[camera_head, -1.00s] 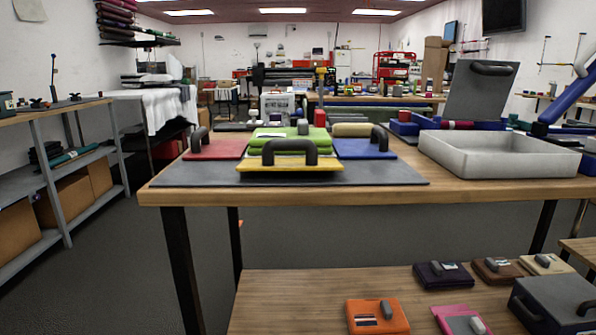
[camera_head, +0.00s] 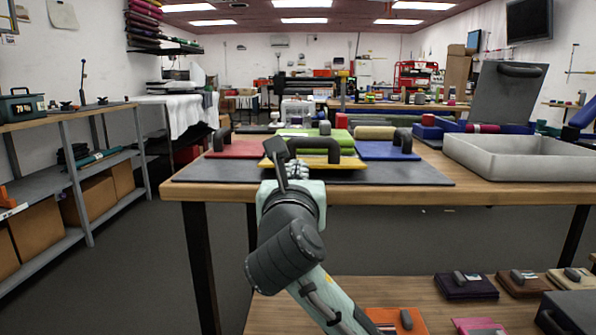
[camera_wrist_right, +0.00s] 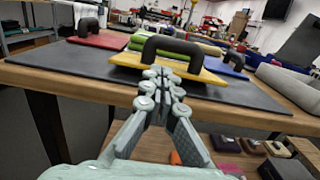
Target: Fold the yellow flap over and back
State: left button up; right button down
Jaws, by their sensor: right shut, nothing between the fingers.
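The yellow flap (camera_head: 345,163) lies at the front of the dark grey mat (camera_head: 415,176), with a black arched handle (camera_head: 333,147) on it. A green piece (camera_head: 318,134) lies behind it. The flap also shows in the wrist view (camera_wrist_right: 208,76), with its handle (camera_wrist_right: 196,50). My right gripper (camera_head: 299,167) is in front of the flap's left part and hides some of it. In the wrist view its fingers (camera_wrist_right: 158,74) are shut and empty, pointing at the handle. I cannot tell whether they touch the flap. My left gripper is out of view.
A red flap (camera_head: 236,149) and a blue flap (camera_head: 385,150), each with a black handle, lie on either side. A grey open tray (camera_head: 520,160) with its lid raised stands at the right. Below is a lower shelf (camera_head: 395,285) with several small folded items.

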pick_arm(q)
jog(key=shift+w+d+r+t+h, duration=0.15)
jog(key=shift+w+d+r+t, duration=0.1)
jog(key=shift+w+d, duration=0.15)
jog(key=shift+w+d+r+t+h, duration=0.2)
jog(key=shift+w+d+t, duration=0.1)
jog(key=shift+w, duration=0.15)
pick_arm(e)
jog(key=w, duration=0.8)
jog(key=shift+r, duration=0.1)
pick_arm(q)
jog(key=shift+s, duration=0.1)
